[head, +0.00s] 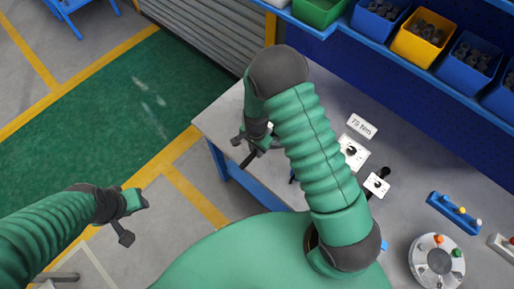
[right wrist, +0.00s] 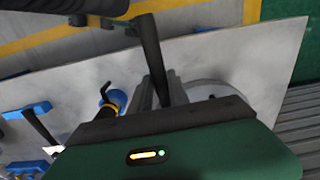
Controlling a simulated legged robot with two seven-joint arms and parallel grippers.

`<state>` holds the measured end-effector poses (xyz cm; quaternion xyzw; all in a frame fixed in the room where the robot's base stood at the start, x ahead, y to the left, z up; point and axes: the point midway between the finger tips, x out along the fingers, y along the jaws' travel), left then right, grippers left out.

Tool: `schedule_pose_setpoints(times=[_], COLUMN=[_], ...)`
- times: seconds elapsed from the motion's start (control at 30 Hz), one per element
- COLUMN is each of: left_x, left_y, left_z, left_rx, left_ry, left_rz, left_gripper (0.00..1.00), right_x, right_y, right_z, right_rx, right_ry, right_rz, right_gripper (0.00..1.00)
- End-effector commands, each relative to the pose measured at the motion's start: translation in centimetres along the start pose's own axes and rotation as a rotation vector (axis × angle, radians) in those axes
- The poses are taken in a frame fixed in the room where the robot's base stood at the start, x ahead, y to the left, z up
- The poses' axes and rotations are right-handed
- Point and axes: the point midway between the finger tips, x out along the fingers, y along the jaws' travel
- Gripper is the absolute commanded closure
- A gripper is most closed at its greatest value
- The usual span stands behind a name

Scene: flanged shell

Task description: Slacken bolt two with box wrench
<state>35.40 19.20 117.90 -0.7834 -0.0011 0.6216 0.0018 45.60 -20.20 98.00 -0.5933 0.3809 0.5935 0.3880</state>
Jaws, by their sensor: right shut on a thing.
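My right gripper (head: 256,142) is low over the left end of the grey bench. It is shut on a dark bar (right wrist: 151,55) that looks like the box wrench; its ends are not clear. In the right wrist view a pale grey round part (right wrist: 207,92), perhaps the flanged shell, lies behind the gripper's green body, mostly hidden. Bolt two cannot be made out, nor whether the wrench sits on it. My left gripper (head: 131,218) is open and empty, over the floor left of the bench.
A 75 Nm sign (head: 361,126) and white plates with dark knobs (head: 352,152) lie right of my right arm. A round grey disc (head: 421,257) with coloured knobs and a blue block (head: 453,213) are further right. Bins (head: 419,38) line the back shelf. The bench's left corner is bare.

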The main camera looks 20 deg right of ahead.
Motion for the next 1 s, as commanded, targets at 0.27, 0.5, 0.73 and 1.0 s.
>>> schedule_pose_setpoints(times=[0.27,0.5,0.73,1.0], left_x=[0.2,0.7,1.1,1.6], left_y=[0.0,0.0,0.0,0.0], left_z=[0.1,0.2,0.3,0.4], left_rx=[0.000,0.000,0.000,0.000], left_ry=[0.000,0.000,0.000,0.000], left_rz=[0.000,0.000,0.000,0.000], left_gripper=[0.64,0.64,0.64,0.64], right_x=[0.3,0.9,1.5,2.1], right_y=[0.0,0.0,0.0,0.0], right_z=[0.0,0.0,0.0,0.0], right_rx=[-0.001,-0.001,-0.001,-0.001], right_ry=[0.000,0.000,0.000,0.000], right_rz=[-0.001,-0.001,-0.001,-0.001], right_gripper=[1.00,1.00,1.00,1.00])
